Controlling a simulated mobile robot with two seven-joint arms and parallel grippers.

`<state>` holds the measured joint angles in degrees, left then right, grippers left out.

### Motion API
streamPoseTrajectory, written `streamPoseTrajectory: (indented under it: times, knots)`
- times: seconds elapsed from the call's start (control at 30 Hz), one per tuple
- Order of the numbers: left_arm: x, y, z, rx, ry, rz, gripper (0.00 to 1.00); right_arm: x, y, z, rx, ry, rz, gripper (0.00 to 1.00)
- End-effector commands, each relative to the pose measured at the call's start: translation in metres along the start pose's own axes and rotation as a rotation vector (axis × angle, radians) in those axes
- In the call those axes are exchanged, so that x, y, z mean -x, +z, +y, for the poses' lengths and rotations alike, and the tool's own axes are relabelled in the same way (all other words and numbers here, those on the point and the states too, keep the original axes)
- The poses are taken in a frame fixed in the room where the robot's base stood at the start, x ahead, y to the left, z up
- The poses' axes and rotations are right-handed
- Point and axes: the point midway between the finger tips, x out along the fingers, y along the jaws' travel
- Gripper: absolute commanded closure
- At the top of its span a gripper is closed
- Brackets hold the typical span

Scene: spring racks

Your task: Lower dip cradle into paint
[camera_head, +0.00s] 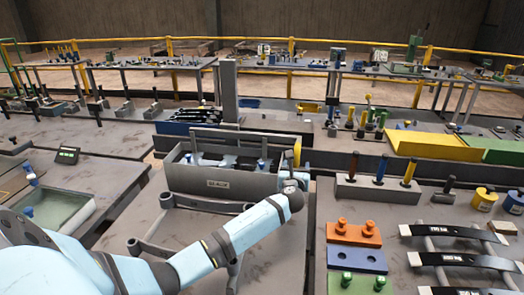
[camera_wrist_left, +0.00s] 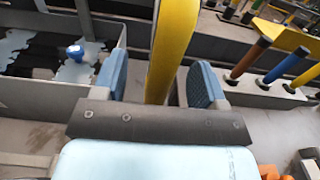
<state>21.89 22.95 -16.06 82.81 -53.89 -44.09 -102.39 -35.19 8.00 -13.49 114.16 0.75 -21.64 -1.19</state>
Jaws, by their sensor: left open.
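A grey tank (camera_head: 232,186) with a small label on its front stands on the middle table. Pale parts with blue knobs (camera_head: 261,164) sit inside it. They also show at the left in the left wrist view (camera_wrist_left: 75,52). A yellow lever (camera_head: 297,150) stands upright at the tank's right end. My left gripper (camera_head: 298,170) is at that end. In the left wrist view the yellow lever (camera_wrist_left: 172,45) rises between the two blue fingers, with gaps on both sides. The gripper is open around it, not clamped. The paint surface is hidden by the tank wall.
A block with brown, blue and yellow handles (camera_head: 380,187) stands right of the tank. Coloured peg blocks (camera_head: 354,235) and curved black strips (camera_head: 455,258) fill the right table. A green-edged tray (camera_head: 58,212) lies at the left. Yellow and green boxes (camera_head: 425,145) stand behind.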

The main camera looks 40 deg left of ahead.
Motion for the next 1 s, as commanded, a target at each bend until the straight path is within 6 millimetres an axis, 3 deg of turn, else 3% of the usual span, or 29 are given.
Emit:
streamPoseTrajectory:
  times: [0.8,1.0]
  knots:
    - [0.063,0.002,0.000,0.000,-0.001,0.001,0.34,0.021,-0.034,0.000,0.000,0.001,0.003,0.12]
    - [0.070,0.001,0.000,0.000,0.000,-0.001,0.34,0.022,-0.035,0.000,0.000,0.001,0.003,0.12]
